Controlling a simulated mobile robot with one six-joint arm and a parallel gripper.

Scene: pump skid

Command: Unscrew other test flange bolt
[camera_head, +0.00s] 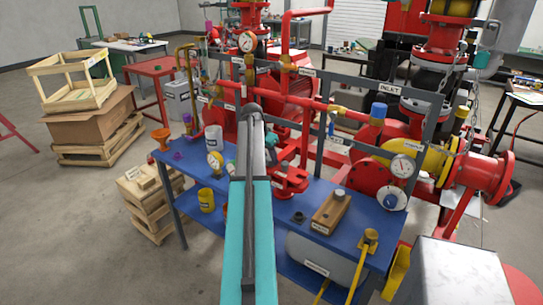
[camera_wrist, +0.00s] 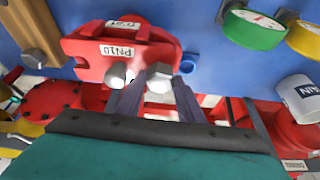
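The red test flange (camera_wrist: 120,50) with a PN10 label lies on the blue bench in the wrist view. It also shows in the head view (camera_head: 290,182), just right of my arm. One grey bolt head (camera_wrist: 116,74) stands at its near edge, left of my fingers. A second grey bolt head (camera_wrist: 160,80) sits between the fingertips of my gripper (camera_wrist: 159,84). The fingers stand apart on either side of this bolt; firm contact cannot be made out. In the head view my gripper is mostly hidden behind my arm.
A wooden block (camera_head: 331,211) with a grey piece on top lies right of the flange. Red pipes and a grey frame rise behind the blue bench (camera_head: 300,232).

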